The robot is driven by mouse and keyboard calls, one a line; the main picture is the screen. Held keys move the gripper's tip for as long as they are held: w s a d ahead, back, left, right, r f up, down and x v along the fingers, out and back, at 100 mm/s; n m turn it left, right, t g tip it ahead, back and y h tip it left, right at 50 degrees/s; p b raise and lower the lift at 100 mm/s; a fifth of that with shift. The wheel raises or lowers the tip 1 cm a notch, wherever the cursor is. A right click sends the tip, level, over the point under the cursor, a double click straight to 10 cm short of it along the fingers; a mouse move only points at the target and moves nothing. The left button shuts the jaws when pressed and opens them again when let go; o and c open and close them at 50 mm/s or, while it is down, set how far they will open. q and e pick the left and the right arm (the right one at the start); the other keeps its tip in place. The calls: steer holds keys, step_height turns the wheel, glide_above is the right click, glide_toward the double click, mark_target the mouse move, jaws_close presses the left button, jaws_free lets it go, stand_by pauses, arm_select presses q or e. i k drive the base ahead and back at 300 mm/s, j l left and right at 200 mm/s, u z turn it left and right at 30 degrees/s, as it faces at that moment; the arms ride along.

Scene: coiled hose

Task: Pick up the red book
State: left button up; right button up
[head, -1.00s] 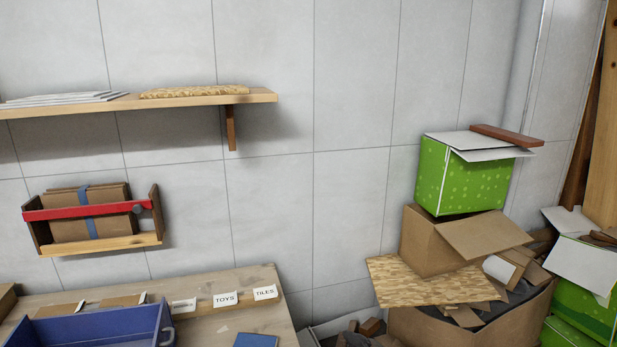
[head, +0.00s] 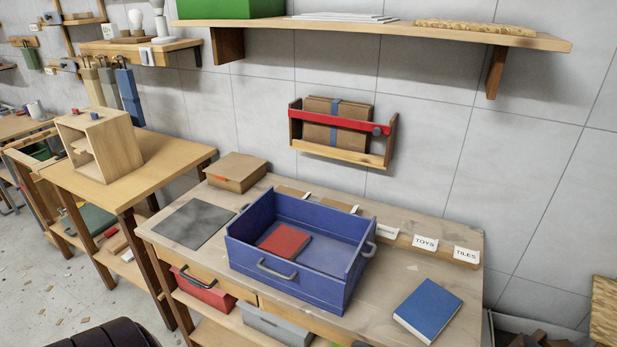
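The red book (head: 284,243) lies flat inside an open blue drawer-like box (head: 290,291), towards its left side. The box stands on the wooden workbench (head: 388,318) and has metal handles on its front and right sides. The book's top face is fully visible from above, with the box walls around it. Neither of my grippers shows in the head view.
A blue book (head: 428,310) lies on the bench to the right of the box. A grey mat (head: 193,223) and a cardboard box (head: 237,172) are on the left. Label cards (head: 425,243) line the back. A shelf (head: 400,27) and a wall rack (head: 342,154) are above.

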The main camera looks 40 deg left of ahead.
mark_target(287, 242)
steer(key=u, duration=1.5)
steer(key=z, duration=0.35)
steer(key=i+j+z, duration=0.1)
steer(key=j+z, duration=1.4)
steer(key=z, duration=0.15)
steer(key=k, duration=0.05)
